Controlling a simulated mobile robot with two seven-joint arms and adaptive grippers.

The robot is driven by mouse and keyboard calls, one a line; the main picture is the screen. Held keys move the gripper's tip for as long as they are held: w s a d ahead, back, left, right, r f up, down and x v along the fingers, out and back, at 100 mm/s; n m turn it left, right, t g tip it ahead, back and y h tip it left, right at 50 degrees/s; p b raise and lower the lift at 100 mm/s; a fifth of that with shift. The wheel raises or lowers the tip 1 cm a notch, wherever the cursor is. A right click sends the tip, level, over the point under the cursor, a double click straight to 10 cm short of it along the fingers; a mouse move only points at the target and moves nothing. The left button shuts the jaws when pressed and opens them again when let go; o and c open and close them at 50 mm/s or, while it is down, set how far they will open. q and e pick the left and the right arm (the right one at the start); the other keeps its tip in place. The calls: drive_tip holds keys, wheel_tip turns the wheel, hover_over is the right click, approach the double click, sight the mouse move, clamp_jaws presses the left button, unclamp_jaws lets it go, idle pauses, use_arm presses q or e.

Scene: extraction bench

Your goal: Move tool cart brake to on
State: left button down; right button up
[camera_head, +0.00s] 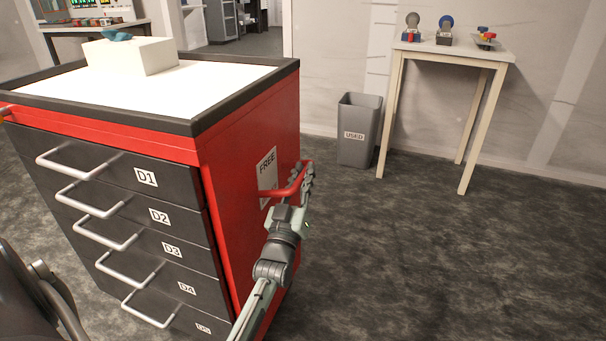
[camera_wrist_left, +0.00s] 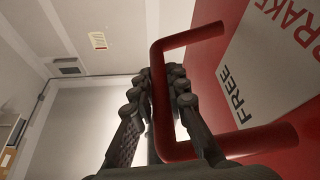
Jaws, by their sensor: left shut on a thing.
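The red and black tool cart (camera_head: 255,140) stands at the left in the head view. On its right side is a red U-shaped brake handle (camera_head: 283,192), beside a white label (camera_head: 267,171) reading "FREE". My left gripper (camera_head: 306,174) is at the handle's outer bar. In the left wrist view the handle (camera_wrist_left: 158,85) passes between the fingers of my left gripper (camera_wrist_left: 165,80), which are shut on it. The label there (camera_wrist_left: 262,62) reads "BRAKE" and "FREE". My right gripper is not in view.
Drawers with metal pulls, D1 (camera_head: 145,177) at the top, face front. A white box (camera_head: 131,55) stands on the cart top. A grey bin (camera_head: 357,130) marked "USED" and a small table (camera_head: 455,46) stand by the wall. The floor right of the cart is clear.

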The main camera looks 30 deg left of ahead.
use_arm(q)
drive_tip(key=shift+f+m+h, duration=0.3)
drive_tip(key=shift+m, duration=0.2)
wheel_tip(320, 180, down, 6)
drive_tip(key=m+t+h+b, duration=0.1)
drive_tip(key=m+h, duration=0.3)
drive_tip(key=m, duration=0.5)
drive_tip(key=shift+a+f+h+b, duration=0.2)
drive_tip(key=shift+f+h+b, duration=0.1)
drive_tip(key=shift+b, duration=0.3)
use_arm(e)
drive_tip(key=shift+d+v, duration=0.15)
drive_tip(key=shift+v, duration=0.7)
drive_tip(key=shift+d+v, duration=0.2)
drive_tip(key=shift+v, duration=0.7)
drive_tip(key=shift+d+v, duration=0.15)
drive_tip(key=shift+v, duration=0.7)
use_arm(q)
drive_tip(key=shift+s, duration=0.1)
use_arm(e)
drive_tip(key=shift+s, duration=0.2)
